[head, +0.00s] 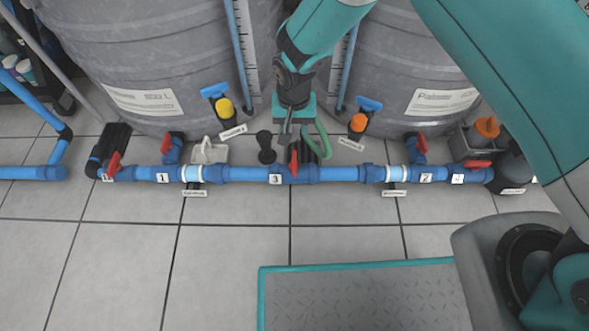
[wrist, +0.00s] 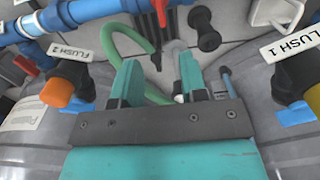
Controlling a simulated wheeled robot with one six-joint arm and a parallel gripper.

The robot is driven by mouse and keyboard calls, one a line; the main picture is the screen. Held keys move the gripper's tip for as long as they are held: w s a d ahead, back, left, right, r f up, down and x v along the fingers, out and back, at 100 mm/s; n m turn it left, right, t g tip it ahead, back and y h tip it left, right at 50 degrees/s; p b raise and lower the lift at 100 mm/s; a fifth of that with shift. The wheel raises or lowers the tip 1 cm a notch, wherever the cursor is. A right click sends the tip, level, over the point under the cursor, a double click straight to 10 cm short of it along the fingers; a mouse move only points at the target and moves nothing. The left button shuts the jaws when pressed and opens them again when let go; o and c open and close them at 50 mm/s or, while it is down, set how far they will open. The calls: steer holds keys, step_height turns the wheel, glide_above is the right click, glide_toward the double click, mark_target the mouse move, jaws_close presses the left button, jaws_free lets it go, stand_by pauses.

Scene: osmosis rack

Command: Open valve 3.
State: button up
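Valve 3 sits mid-way along the blue pipe, marked by a label "3" (head: 275,179). Its red handle (head: 294,162) points across the pipe, partly behind my gripper's surroundings. The handle also shows at the top edge of the wrist view (wrist: 161,12), beyond the fingertips. My gripper (head: 292,134) points down just behind the pipe, near the handle. In the wrist view my gripper (wrist: 157,63) has its two teal fingers apart with nothing held between them. It appears clear of the handle.
A green hose (head: 322,141) curves close beside my gripper, and a black knobbed fitting (head: 265,143) stands to its left. Grey tanks (head: 170,60) rise behind. Flush valves with yellow (head: 224,108) and orange (head: 358,122) parts flank the arm. Floor in front is clear.

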mark_target(294, 162)
step_height(294, 162, down, 17)
steer(key=b, duration=0.9)
steer(key=shift+f, duration=0.2)
jaws_close()
